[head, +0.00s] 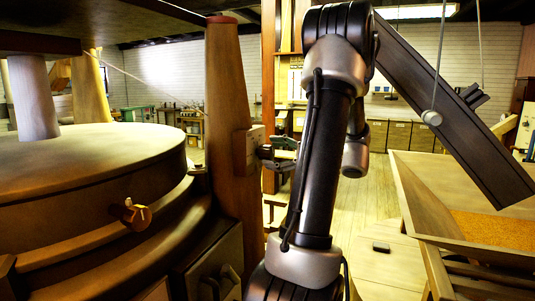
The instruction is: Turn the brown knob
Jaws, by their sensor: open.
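The brown knob (131,214) sticks out from the side of the round wooden millstone casing (85,180) at the left. It is short and rounded, with a pale mark on its end. My gripper (267,158) shows small and dark at mid-picture, just right of the thick wooden post. It looks open and empty, and it is well to the right of the knob, apart from it. My upper arm hides part of the wrist behind it.
The thick wooden post (228,110) stands between the knob and my gripper. A wooden hopper with grain (490,228) stands at the right, below a slanted dark beam (455,115). A hanging cord ends in a pale weight (431,118). Open plank floor (375,200) lies beyond my arm.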

